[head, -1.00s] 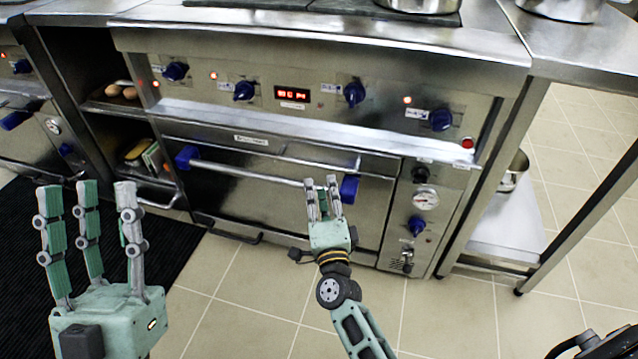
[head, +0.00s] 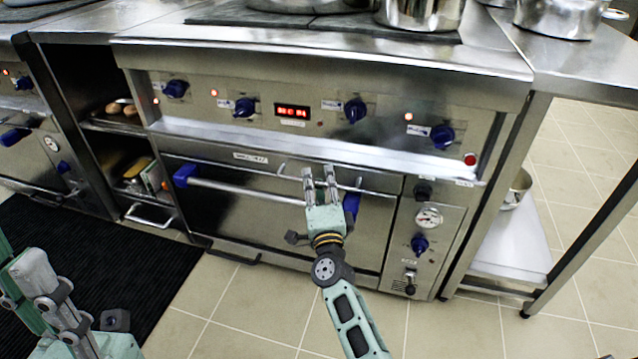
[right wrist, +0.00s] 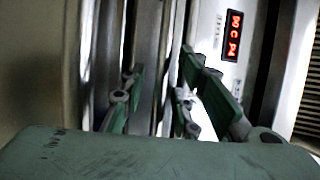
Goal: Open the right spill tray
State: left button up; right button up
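The right spill tray (head: 215,150) appears to be the thin, wide metal front between the control panel and the oven door, and it looks shut. Its slim bar handle (head: 347,186) crosses the right half. My right gripper (head: 320,172) is at this handle, fingers pointing up and apart with a gap between them. In the right wrist view the fingers (right wrist: 160,85) stand apart before shiny metal strips; I cannot tell whether they touch the handle. My left gripper (head: 25,280) is at the bottom left, partly cut off, its visible fingers spread and empty.
The oven door's long bar (head: 245,191) with blue ends runs just below the tray. Blue knobs (head: 355,111) and a red display (head: 292,111) are above. A steel side table (head: 590,75) stands right. The tiled floor (head: 250,300) in front is clear.

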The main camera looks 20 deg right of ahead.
jog(key=shift+c, duration=0.6)
grip_shut()
